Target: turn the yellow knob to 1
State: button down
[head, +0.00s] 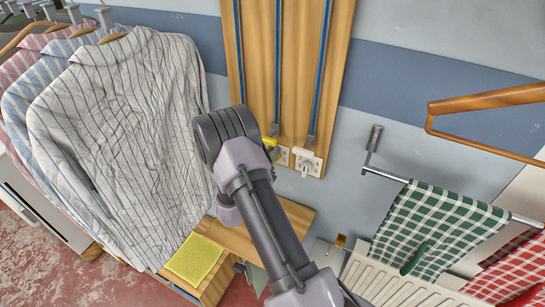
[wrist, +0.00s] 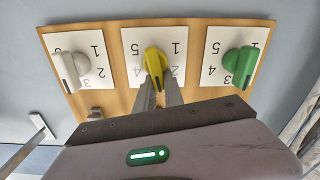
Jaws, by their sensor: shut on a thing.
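The yellow knob (wrist: 154,62) sits on the middle white number card (wrist: 132,36) in the wrist view, where the numerals appear upside down. My gripper (wrist: 158,82) is shut on it, one finger on each side. The knob's dark line runs down the picture between the fingers; its end and the lower numerals are covered, so the exact setting cannot be told. The 1 stands right of the knob, the 5 and 4 left. In the head view a bit of the yellow knob (head: 270,142) shows beside my wrist.
A white knob (wrist: 66,70) and a green knob (wrist: 240,65) flank it on the wooden board (wrist: 118,102). The white knob (head: 304,168) shows in the head view. Shirts (head: 125,120) hang left. A towel rail (head: 385,174) is right.

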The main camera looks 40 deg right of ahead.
jog(key=f+n+b, duration=0.1)
jog(key=n, duration=0.6)
jog(key=f+n+b, duration=0.1)
jog(key=f+n, duration=0.1)
jog(key=n, duration=0.5)
jog(key=w+f+n+b, duration=0.1)
jog(key=n, duration=0.6)
jog(key=shift+w+a+f+b, duration=0.15)
jog(key=shift+a+b, duration=0.1)
jog(key=shift+b, duration=0.15)
jog(key=shift+n, duration=0.4)
jog(key=c, duration=1.5)
grip_release()
jog(key=shift+c, duration=0.2)
jog(key=shift+o, duration=0.5)
jog(key=shift+s+d+r, duration=0.1)
jog(key=shift+s+r, duration=0.1)
jog(key=p+v, duration=0.1)
jog(key=v, duration=1.6)
jog(key=shift+a, duration=0.25)
